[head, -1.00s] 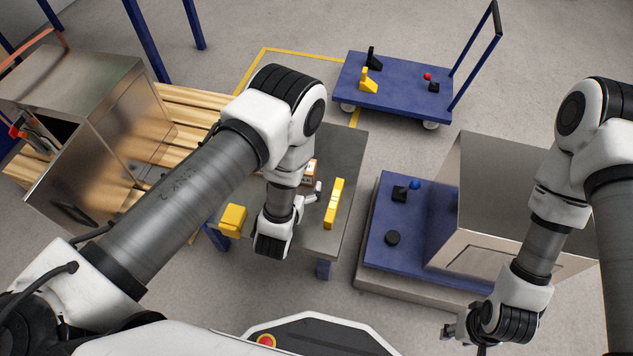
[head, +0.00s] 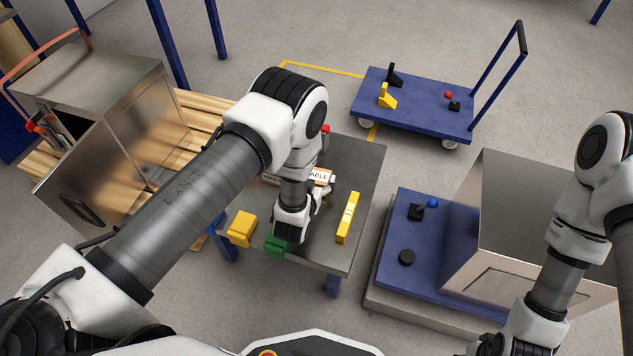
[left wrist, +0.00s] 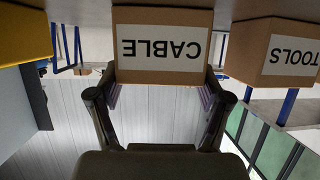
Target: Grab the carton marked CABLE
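The carton marked CABLE (head: 321,176) stands on the grey table (head: 362,165), partly hidden by my left wrist in the head view. In the left wrist view, which looks upside down, the brown CABLE carton (left wrist: 162,65) is straight ahead with its label facing me. My left gripper (left wrist: 162,90) is open, its fingertips near the carton's two sides. I cannot tell whether they touch it. A carton marked TOOLS (left wrist: 285,55) stands beside it, on the right of the wrist view. My right gripper (head: 485,345) is at the bottom edge of the head view, mostly cut off.
A yellow bar-shaped thing (head: 347,217) lies right of the CABLE carton. A yellow block (head: 242,229) and a green thing (head: 277,247) are at the table's near side. A blue cart (head: 420,105) stands behind, and a metal machine (head: 510,215) stands right.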

